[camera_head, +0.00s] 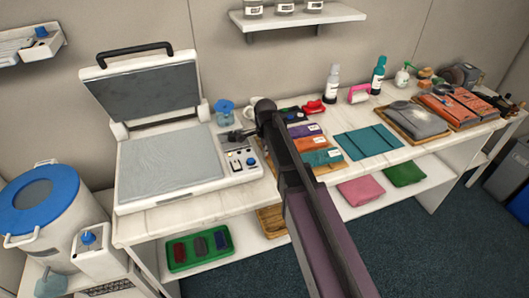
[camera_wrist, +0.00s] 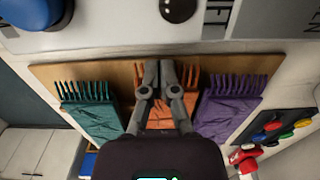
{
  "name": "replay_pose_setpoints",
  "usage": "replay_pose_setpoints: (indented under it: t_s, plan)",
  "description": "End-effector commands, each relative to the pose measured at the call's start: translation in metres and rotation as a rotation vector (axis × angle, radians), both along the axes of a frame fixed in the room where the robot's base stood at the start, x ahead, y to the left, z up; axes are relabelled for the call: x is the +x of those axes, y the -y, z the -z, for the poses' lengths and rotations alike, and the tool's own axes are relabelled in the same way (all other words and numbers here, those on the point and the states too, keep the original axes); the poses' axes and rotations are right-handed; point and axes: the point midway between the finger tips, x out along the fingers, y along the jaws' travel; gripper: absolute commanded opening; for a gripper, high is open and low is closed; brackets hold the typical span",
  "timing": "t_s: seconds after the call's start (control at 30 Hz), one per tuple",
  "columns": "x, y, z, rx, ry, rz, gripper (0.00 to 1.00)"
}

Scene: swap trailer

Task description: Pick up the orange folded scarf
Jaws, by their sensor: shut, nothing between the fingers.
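The orange folded scarf (camera_wrist: 158,118) lies on a wooden board (camera_wrist: 110,73) in the wrist view, between a teal folded scarf (camera_wrist: 92,118) and a purple one (camera_wrist: 226,117). All three have fringes at their upper ends. My gripper (camera_wrist: 159,75) is shut and empty. Its fingers appear over the orange scarf and hide the middle of its fringe. The gap between fingertips and scarf is hard to judge. In the head view, the orange scarf (camera_head: 313,143) is in the row on the counter, partly hidden by my arm.
A heat press (camera_head: 165,165) with its lid raised stands left of the scarves. A flat teal cloth (camera_head: 370,142) and a tray with a grey folded item (camera_head: 417,118) lie to the right. Bottles (camera_head: 333,84) stand behind. A red-and-white object (camera_wrist: 244,158) lies near the purple scarf.

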Motion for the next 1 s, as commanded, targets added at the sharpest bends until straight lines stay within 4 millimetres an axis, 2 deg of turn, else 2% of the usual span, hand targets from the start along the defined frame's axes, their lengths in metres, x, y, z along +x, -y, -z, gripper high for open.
replay_pose_setpoints:
  t_s: [0.4, 1.0]
  plan:
    - [0.014, 0.047, 0.000, 0.000, 0.000, 0.001, 0.00]
    - [0.014, 0.049, -0.004, 0.000, 0.000, 0.000, 0.00]
